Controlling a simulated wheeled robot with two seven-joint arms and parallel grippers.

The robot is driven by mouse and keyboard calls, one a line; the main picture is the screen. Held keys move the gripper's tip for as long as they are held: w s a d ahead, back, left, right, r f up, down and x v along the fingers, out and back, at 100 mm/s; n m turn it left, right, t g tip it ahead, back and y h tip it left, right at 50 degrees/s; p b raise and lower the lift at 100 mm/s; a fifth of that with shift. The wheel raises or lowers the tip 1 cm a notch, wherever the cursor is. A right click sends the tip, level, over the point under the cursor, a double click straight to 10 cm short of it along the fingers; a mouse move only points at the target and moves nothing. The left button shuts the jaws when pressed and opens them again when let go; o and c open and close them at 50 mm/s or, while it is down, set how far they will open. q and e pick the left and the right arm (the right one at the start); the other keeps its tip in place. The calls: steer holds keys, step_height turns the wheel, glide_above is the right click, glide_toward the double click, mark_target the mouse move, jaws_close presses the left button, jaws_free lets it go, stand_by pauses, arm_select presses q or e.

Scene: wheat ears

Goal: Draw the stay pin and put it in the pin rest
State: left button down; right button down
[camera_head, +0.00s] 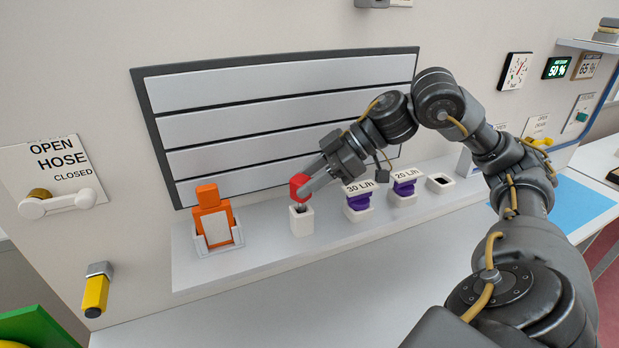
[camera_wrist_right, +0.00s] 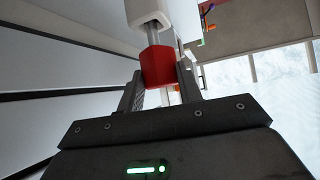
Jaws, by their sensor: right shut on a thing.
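A pin with a red head (camera_head: 299,184) stands over a small white block (camera_head: 302,221) on the grey ledge. My right gripper (camera_head: 304,188) is shut on the red head. In the wrist view the red head (camera_wrist_right: 157,67) sits between the fingers of my right gripper (camera_wrist_right: 160,84). A grey metal shaft runs from the head to the white block (camera_wrist_right: 147,12); the shaft's tip is hidden, so I cannot tell how deep it sits. Another white block with a dark square opening (camera_head: 440,183) stands empty farther right. No label shows which block is the pin rest. My left gripper is not in view.
Two purple pieces labelled 30 L/h (camera_head: 359,203) and 20 L/h (camera_head: 405,186) stand between the white blocks. An orange piece in a holder (camera_head: 213,222) is at the ledge's left. A slatted panel (camera_head: 280,95) rises behind. The counter in front (camera_head: 280,300) is clear.

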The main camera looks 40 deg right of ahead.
steer(key=shift+f+b, duration=1.15)
steer(key=shift+f, duration=0.3)
steer(key=c, duration=0.9)
jaws_free()
steer(key=shift+o, duration=0.2)
steer(key=b+v, duration=0.3)
steer(key=v, duration=0.7)
steer(key=shift+s+d+r, duration=0.15)
steer(key=shift+d, duration=0.1)
steer(key=shift+s, duration=0.15)
